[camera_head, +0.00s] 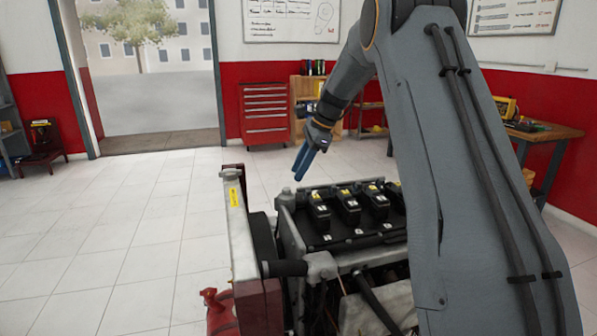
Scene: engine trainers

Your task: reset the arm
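My gripper (304,160) hangs at the end of my bent arm, near the middle of the head view. Its blue fingers point down and to the left, over the far left corner of the engine trainer (240,235). The fingers look apart from the engine, and I see nothing held between them. They overlap in this view, so I cannot tell how far apart they are. My arm covers the right part of the engine.
The engine top carries several black ignition coils (347,206). A red tool cabinet (264,113) stands by the back wall. A wooden workbench (545,133) is at the right. An open doorway (145,80) is at the back left. The tiled floor (100,235) at the left is clear.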

